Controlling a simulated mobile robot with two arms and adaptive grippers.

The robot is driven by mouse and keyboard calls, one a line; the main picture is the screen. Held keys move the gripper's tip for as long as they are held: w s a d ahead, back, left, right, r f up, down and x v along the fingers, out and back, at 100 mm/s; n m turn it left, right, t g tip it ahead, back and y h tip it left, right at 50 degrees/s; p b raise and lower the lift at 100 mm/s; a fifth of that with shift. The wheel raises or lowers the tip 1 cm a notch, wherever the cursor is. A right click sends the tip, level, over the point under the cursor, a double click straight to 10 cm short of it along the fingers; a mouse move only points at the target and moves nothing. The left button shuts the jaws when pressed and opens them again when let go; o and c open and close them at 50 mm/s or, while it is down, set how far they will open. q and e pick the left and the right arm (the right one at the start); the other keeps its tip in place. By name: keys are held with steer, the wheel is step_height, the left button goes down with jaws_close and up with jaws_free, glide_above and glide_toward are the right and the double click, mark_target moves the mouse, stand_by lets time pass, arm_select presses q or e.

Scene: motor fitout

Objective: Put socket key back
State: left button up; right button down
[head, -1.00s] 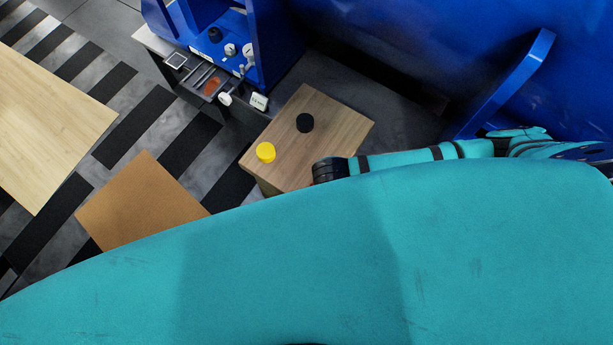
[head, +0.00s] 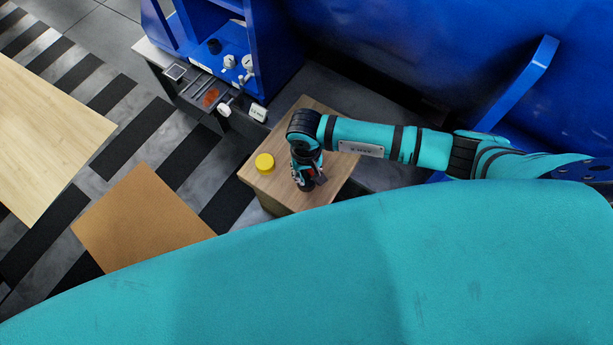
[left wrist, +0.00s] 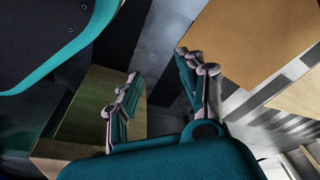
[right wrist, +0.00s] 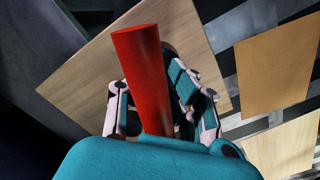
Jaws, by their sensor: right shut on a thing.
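My right gripper (head: 308,172) points down over the wooden box top (head: 325,110), beside a yellow round cap. In the right wrist view, my right gripper (right wrist: 148,78) is shut on a thick red cylinder (right wrist: 142,50), seemingly the socket key's handle. It stands out between the fingers, and its lower end is hidden by the gripper. Whether it touches the box cannot be told. My left gripper (left wrist: 159,65) shows only in the left wrist view, with its fingers apart and nothing between them.
The yellow cap (head: 264,163) sits on the box's left side. A dark workbench tray (head: 190,92) with slots and an orange-red piece lies upper left, below blue machinery (head: 275,45). A brown board (head: 140,215) and pale tabletop (head: 40,140) lie left. Striped floor is between.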

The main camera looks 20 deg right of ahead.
mark_target(306, 179)
step_height(306, 179, down, 3)
steer(key=shift+r, duration=0.1)
steer(key=shift+f+b, duration=0.3)
arm_select(q)
steer(key=shift+w+r, duration=0.25)
steer(key=shift+r, duration=0.3)
steer(key=shift+w+r, duration=0.2)
steer(key=shift+r, duration=0.35)
steer(key=shift+d+r, duration=0.1)
steer(key=shift+r, duration=0.05)
arm_select(e)
steer(key=shift+f, duration=0.1)
steer(key=c, duration=1.3)
jaws_free()
arm_select(q)
steer(key=shift+w+r, duration=0.1)
steer(key=shift+r, duration=0.05)
steer(key=s+f+p, duration=0.2)
steer(key=s+f, duration=0.1)
steer(key=f, duration=0.3)
steer(key=shift+a+f, duration=0.25)
arm_select(e)
step_height(306, 179, up, 12)
steer(key=shift+r, duration=0.1)
